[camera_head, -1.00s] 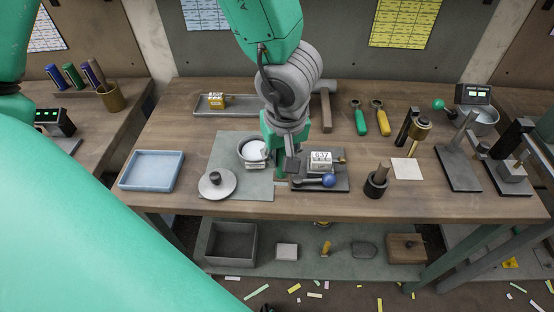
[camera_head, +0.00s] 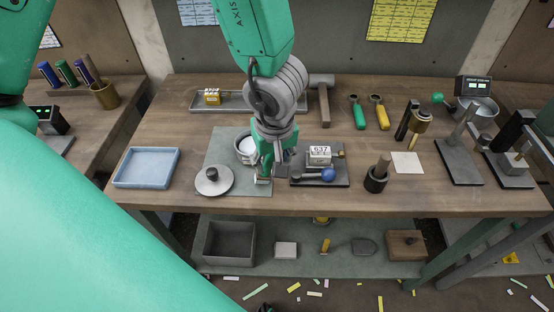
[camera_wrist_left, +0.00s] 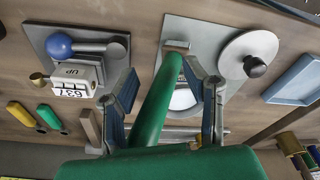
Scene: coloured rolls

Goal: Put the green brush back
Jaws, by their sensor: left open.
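My left gripper (camera_head: 270,158) is over the grey mat (camera_head: 225,140) near the middle of the bench. In the left wrist view its two fingers (camera_wrist_left: 166,95) are apart, with gaps beside a green rod-shaped piece (camera_wrist_left: 158,100), which looks like the green brush. The piece has a small brownish end (camera_wrist_left: 176,46) towards the mat. In the head view that end shows low under the gripper (camera_head: 263,180); whether it touches the mat is unclear. Another green handle (camera_head: 66,72) stands between a blue and a purple one on the left bench. My right gripper is not in view.
A bowl with white contents (camera_head: 247,146) and a round lid (camera_head: 214,181) are left of the gripper. A counter block with a blue-knobbed lever (camera_head: 328,175) stands close on its right. A blue tray (camera_head: 146,168) lies farther left, and a wooden-handled pot (camera_head: 376,180) farther right.

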